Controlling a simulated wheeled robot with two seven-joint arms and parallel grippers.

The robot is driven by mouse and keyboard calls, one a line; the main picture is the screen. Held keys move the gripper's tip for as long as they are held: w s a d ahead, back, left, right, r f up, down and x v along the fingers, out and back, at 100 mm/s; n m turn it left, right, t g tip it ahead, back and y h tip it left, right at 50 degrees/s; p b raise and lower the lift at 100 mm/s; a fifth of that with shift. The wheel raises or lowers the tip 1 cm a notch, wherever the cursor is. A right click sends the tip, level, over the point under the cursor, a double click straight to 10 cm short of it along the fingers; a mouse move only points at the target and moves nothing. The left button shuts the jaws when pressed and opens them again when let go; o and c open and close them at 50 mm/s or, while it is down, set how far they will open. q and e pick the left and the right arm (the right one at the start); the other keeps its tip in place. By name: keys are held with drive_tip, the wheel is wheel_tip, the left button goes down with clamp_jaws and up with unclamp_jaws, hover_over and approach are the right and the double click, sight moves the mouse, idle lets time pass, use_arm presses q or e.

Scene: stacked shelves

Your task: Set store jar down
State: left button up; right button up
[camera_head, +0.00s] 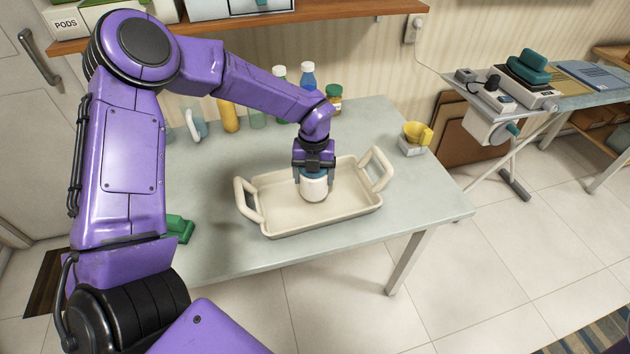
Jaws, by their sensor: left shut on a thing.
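A white jar (314,188) with a blue top is held upright in my left gripper (314,178). The gripper comes down from above and is shut on the jar's upper part. The jar is over the middle of a cream tray (310,225) with two raised handles. Its base shows at the tray floor, but I cannot tell whether it touches. My right gripper is not in view.
The tray lies on a pale grey-green table (215,240). Several bottles, including a yellow one (229,117) and a green-lidded jar (334,97), stand along the back. A yellow cup (414,133) in a small holder stands at the right. A green object (180,229) is at the left.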

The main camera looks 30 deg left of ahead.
sight(315, 184)
use_arm(q)
drive_tip(key=f, duration=0.1)
drive_tip(key=f+p, duration=0.1)
drive_tip(key=f, duration=0.1)
drive_tip(key=shift+w+f, duration=0.25)
drive_tip(key=shift+f, duration=0.15)
drive_tip(key=shift+f, duration=0.15)
drive_tip(key=o, duration=1)
drive_tip(key=shift+o, duration=0.2)
wheel_tip(315, 184, up, 12)
drive_tip(key=shift+f+b, duration=0.15)
drive_tip(key=shift+b, duration=0.9)
drive_tip(key=shift+r, duration=0.4)
